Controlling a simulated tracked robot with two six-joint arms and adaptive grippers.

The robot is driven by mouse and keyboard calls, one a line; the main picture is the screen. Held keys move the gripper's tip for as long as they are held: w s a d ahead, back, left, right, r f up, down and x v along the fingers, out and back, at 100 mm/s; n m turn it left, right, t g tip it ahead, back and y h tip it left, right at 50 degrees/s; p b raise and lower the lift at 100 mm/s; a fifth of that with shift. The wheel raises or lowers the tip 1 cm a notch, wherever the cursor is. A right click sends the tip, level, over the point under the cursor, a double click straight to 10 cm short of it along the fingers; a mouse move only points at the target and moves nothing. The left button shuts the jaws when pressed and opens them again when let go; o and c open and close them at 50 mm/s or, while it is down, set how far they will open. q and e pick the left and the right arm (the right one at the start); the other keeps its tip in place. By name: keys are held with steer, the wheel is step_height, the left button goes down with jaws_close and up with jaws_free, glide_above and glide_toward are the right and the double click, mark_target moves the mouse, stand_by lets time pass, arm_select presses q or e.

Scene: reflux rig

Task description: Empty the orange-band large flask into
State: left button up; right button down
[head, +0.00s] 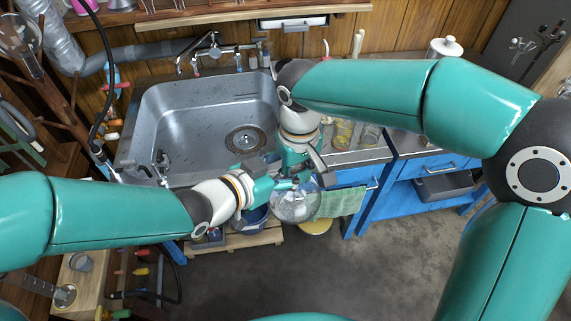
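A round clear glass flask (296,205) is in front of the counter's front edge, directly below my two grippers. Its neck is hidden behind them, and I cannot make out an orange band on it. My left gripper (284,184) reaches in from the left and meets the top of the flask. My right gripper (308,166) points down from above, close to the left one and over the flask. The fingers overlap in this view, so I cannot tell which gripper holds the flask or whether either is shut.
A steel sink (205,105) with a drain lies behind my grippers, under a tap (212,52). Glassware (343,132) stands on the counter to the right. A green towel (342,202) hangs on the blue cabinet front. A blue basin (250,220) sits low. The grey floor at front right is clear.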

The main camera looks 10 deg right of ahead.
arm_select(q)
steer(key=c, duration=0.8)
steer(key=shift+w+a, duration=0.1)
steer(key=shift+w, duration=0.05)
jaws_close()
arm_select(e)
steer(key=shift+s, duration=0.1)
arm_select(q)
steer(key=shift+w+r, duration=0.1)
steer(key=shift+r, duration=0.05)
arm_select(e)
steer(key=c, duration=0.7)
jaws_free()
